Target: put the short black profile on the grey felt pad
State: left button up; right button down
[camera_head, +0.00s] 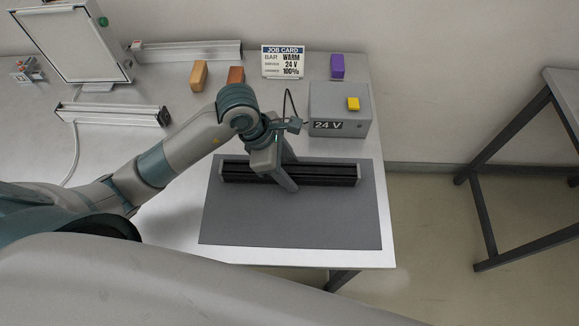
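A black profile (327,175) with light grey end caps lies lengthwise along the back part of the grey felt pad (310,222). It is the only black profile I see. My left gripper (283,177) reaches down over the profile left of its middle, with a finger crossing in front of it. The gripper hides part of the profile. I cannot tell whether its fingers are closed on it, or whether the profile rests fully on the pad. My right gripper is not in view.
A grey 24 V box (342,106) with a yellow button stands behind the pad. A job card (283,62) and orange, brown and purple blocks stand farther back. Silver profiles (120,115) and a framed panel (72,45) are at left. The pad's front is clear, near the table edge.

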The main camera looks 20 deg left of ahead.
pick_arm(q)
jog(key=shift+r, duration=0.15)
jog(key=b+v, duration=0.3)
jog(key=v, duration=0.7)
jog(key=shift+a+r, duration=0.2)
jog(key=shift+s+a+r, duration=0.15)
jog(key=shift+a+r, duration=0.05)
jog(key=shift+r, duration=0.45)
jog(key=shift+s+f, duration=0.1)
jog(key=shift+s, duration=0.05)
